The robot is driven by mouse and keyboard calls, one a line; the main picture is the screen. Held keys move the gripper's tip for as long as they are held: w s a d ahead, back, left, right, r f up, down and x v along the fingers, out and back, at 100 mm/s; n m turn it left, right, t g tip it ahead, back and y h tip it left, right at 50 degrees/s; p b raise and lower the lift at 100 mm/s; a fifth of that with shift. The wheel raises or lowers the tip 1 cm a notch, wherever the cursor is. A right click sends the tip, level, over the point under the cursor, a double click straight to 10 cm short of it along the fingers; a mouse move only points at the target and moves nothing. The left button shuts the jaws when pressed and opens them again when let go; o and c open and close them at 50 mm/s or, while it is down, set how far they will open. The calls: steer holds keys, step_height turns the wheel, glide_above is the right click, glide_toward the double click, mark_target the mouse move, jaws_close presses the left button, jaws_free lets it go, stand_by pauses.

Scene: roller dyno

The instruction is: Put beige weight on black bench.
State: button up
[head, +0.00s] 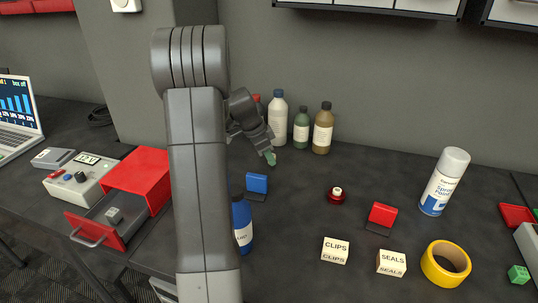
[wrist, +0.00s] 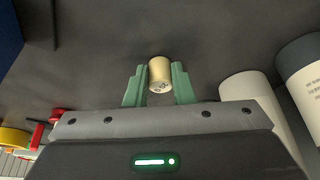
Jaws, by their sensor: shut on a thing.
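The beige weight (wrist: 161,75) is a small cylinder between the two green fingers of my gripper (wrist: 159,68) in the wrist view. The fingers are shut on its sides. In the head view my gripper (head: 270,159) is over the back part of the black bench (head: 295,215), in front of the bottles, pointing down. The weight cannot be made out there. Whether it touches the bench or hangs just above it, I cannot tell.
White (head: 278,118), green (head: 301,128) and brown (head: 322,128) bottles stand behind my gripper. An open red drawer (head: 96,228) is left.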

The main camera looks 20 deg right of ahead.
steer(key=shift+f+b, duration=0.2)
steer(key=shift+b, duration=0.1)
steer(key=o, duration=0.9)
steer(key=shift+r, duration=0.15)
steer(key=shift+o, duration=0.2)
steer(key=shift+r+p, duration=0.2)
steer(key=shift+p, duration=0.15)
steer(key=v, duration=1.1)
steer(key=shift+a+r+b, duration=0.25)
steer(key=shift+r+b, duration=0.1)
steer(key=shift+s, duration=0.1)
